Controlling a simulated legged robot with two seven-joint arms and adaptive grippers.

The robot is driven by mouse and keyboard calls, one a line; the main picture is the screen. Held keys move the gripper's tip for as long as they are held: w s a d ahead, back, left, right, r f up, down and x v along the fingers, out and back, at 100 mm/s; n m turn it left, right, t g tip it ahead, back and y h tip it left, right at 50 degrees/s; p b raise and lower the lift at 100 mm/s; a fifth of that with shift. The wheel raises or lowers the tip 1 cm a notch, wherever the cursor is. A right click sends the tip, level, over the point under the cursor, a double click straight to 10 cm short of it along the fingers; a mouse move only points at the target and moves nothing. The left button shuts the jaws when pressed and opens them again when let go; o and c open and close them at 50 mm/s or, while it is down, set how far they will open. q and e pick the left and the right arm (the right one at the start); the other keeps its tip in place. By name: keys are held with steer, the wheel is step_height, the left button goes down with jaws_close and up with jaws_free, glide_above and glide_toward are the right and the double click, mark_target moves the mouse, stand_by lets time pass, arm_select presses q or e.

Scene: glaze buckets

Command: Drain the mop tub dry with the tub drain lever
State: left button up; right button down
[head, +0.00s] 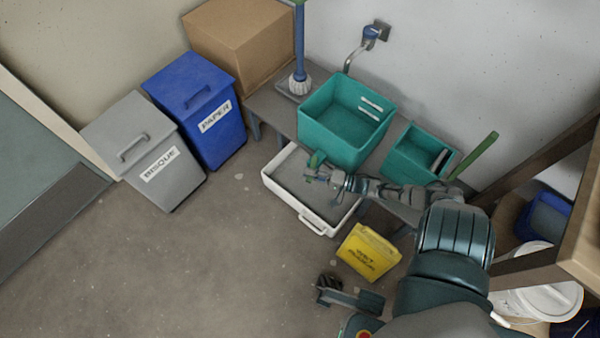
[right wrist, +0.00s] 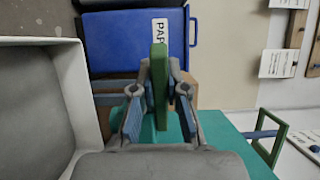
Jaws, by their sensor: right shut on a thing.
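The large teal tub (head: 330,140) stands on a grey bench against the wall. I cannot tell whether water lies in it. My right gripper (head: 318,172) is in front of the tub's near side, above a white tray. It is shut on a green lever (right wrist: 160,80), which stands upright between the two fingers in the right wrist view. The lever's green tip also shows in the head view (head: 315,158). The teal tub's wall (right wrist: 240,150) fills the lower right of the right wrist view.
The white tray (head: 345,219) lies on the floor below the tub. A smaller teal tub (head: 405,165) stands right of it. A tap (head: 358,52), a blue-handled mop (head: 298,50), bins marked PAPER (head: 205,120) and BISQUE (head: 150,150), and a yellow box (head: 368,252) surround the area. Left floor is clear.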

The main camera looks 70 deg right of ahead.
steer(key=shift+f, duration=0.25)
steer(key=c, duration=1.2)
jaws_free()
steer(key=shift+a, duration=0.1)
steer(key=shift+o, duration=0.2)
steer(key=shift+r, duration=0.1)
steer(key=s+d, duration=0.1)
steer(key=s, duration=1)
steer(key=shift+s+d, duration=0.2)
steer(key=shift+s, duration=0.2)
